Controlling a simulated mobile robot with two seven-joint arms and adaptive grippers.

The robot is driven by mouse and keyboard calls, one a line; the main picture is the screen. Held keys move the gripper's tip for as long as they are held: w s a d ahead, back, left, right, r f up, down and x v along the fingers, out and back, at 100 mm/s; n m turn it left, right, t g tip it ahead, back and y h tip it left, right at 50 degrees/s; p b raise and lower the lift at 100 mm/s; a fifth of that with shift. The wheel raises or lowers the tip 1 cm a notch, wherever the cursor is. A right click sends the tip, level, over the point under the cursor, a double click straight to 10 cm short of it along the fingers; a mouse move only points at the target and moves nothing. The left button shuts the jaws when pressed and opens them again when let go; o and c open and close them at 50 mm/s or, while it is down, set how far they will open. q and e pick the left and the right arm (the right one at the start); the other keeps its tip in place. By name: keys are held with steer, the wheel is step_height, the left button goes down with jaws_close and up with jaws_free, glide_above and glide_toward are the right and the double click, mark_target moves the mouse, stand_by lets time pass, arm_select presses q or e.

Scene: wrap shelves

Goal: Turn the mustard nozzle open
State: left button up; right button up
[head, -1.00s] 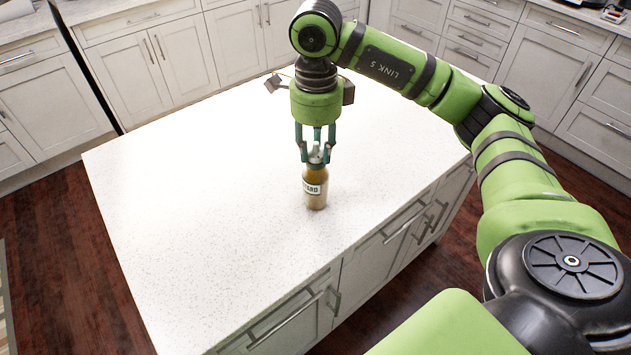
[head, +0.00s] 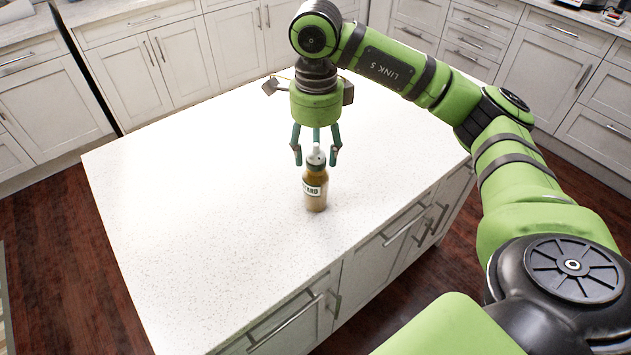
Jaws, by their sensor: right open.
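The mustard bottle (head: 315,194) stands upright on the white island top. It is brownish-yellow with a white label. Its pale nozzle (head: 316,150) sits on a dark greenish cap at the top. My right gripper (head: 316,160) points straight down over the bottle. Its fingers are spread open around the nozzle, apart from it at the sides. Whether the nozzle is turned open is too small to tell. My left gripper is not in view.
The white island countertop (head: 205,185) is otherwise bare, with wide free room left of the bottle. Its front edge with drawers (head: 385,240) lies right of the bottle. White cabinets (head: 205,50) line the back, across a dark wood floor.

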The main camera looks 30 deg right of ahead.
steer(key=shift+r+p, duration=2.4)
steer(key=shift+r, duration=1.15)
